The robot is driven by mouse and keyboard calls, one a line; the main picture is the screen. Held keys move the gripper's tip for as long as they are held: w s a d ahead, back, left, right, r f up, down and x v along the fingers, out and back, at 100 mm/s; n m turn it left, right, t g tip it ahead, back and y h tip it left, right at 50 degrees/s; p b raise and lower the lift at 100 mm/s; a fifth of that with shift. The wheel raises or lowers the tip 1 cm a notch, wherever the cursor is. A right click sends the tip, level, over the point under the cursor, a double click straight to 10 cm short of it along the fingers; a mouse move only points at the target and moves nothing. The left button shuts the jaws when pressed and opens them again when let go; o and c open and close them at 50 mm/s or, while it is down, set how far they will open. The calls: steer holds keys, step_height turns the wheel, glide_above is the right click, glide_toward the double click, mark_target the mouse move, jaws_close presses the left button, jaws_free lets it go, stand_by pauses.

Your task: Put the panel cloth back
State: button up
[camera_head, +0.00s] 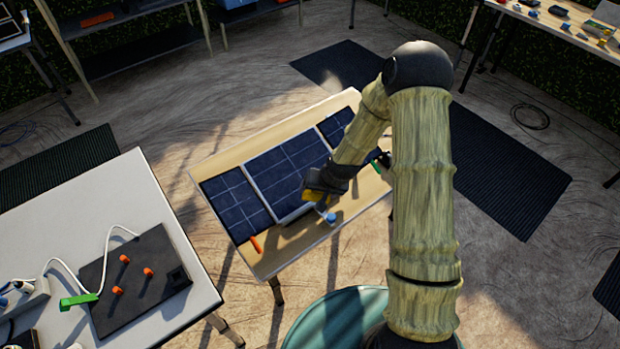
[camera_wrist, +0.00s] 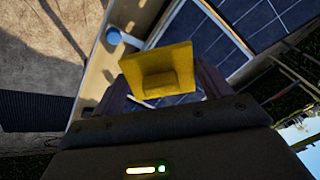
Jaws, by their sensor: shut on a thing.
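My gripper (camera_head: 322,192) is above the front part of the wooden table (camera_head: 290,240), near the lower right edge of the dark blue solar panels (camera_head: 285,172). In the wrist view my gripper (camera_wrist: 160,88) is shut on a yellow piece (camera_wrist: 160,58), which looks like the panel cloth. It has a flat square face with a raised block in its middle. In the head view the yellow cloth (camera_head: 313,196) shows only partly below the dark fingers. Whether it touches the panel or table cannot be told.
A blue-topped round item (camera_head: 331,218) stands on the table close to my gripper. An orange item (camera_head: 255,244) lies at the table's front left, and a green item (camera_head: 377,166) is at its right. A white table (camera_head: 170,215) with a dark board (camera_head: 140,283) stands at left.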

steer(key=s+d+f+n, duration=0.1)
steer(key=s+d+f, duration=0.3)
steer(key=f, duration=0.6)
steer(key=s+d+f+n+b, duration=0.1)
steer(key=s+d+f, duration=0.3)
steer(key=f, duration=0.5)
steer(key=shift+s+d+f+g+y, duration=0.2)
steer(key=shift+d+f+g+y, duration=0.15)
steer(key=shift+d, duration=0.3)
steer(key=shift+d, duration=0.1)
